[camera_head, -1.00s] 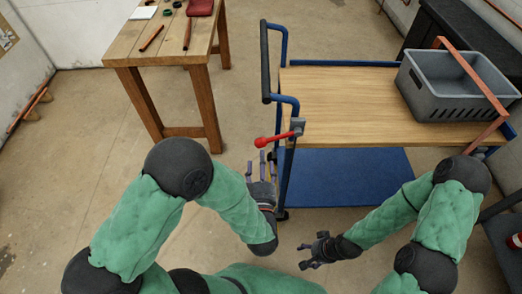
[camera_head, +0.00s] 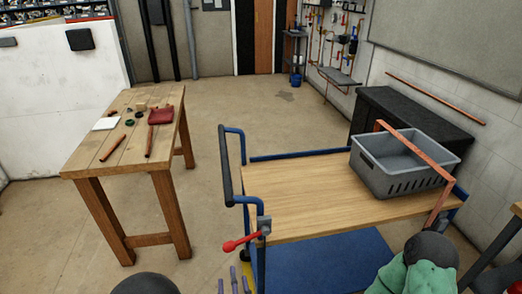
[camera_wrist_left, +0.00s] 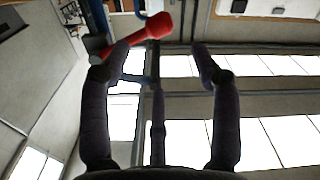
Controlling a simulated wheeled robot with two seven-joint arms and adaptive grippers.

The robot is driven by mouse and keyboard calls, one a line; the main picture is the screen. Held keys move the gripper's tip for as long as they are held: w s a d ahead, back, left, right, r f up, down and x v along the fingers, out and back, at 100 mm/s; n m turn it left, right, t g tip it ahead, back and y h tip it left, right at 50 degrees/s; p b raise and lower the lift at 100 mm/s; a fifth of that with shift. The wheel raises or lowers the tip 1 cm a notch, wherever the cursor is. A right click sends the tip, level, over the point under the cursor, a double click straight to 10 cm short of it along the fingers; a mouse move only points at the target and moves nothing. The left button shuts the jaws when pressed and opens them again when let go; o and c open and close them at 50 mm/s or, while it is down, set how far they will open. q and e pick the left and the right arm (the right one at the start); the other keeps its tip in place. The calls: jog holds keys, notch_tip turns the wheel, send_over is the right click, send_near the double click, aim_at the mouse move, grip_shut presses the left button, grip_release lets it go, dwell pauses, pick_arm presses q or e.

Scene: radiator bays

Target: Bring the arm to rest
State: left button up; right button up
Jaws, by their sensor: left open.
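My left gripper (camera_head: 233,281) shows only as fingertips at the bottom edge of the head view. Its fingers are spread, empty and pointing up, just below the red lever (camera_head: 241,243) on the blue trolley's corner post. In the left wrist view the open fingers (camera_wrist_left: 151,78) hold nothing. A red handle (camera_wrist_left: 142,28), apparently the same lever, is beyond the left finger; I cannot tell whether they touch. Of my right arm only a green and black part shows at the bottom right; its gripper is out of view.
The trolley (camera_head: 300,198) has a wooden top bearing a grey crate (camera_head: 399,180) and a copper-coloured bent pipe (camera_head: 415,148). A wooden workbench (camera_head: 88,168) with small tools stands left. A black cabinet (camera_head: 430,117) is behind the crate. Floor between bench and trolley is clear.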

pick_arm(q)
notch_tip(320, 180, down, 13)
jog(key=w+d+m+g+h+p, duration=0.1)
jog(key=w+m+g+h+p, duration=0.15)
jog(key=g+h, duration=0.4)
jog(key=s+f+m+g+h+p, duration=0.2)
jog(key=s+f+m+g+p, duration=0.1)
jog(key=s+f+g, duration=0.7)
jog(key=s, duration=0.3)
jog(key=shift+s+d+f, duration=0.25)
jog(key=shift+s+d, duration=0.05)
jog(key=shift+d, duration=0.05)
jog(key=shift+m+g+h, duration=0.25)
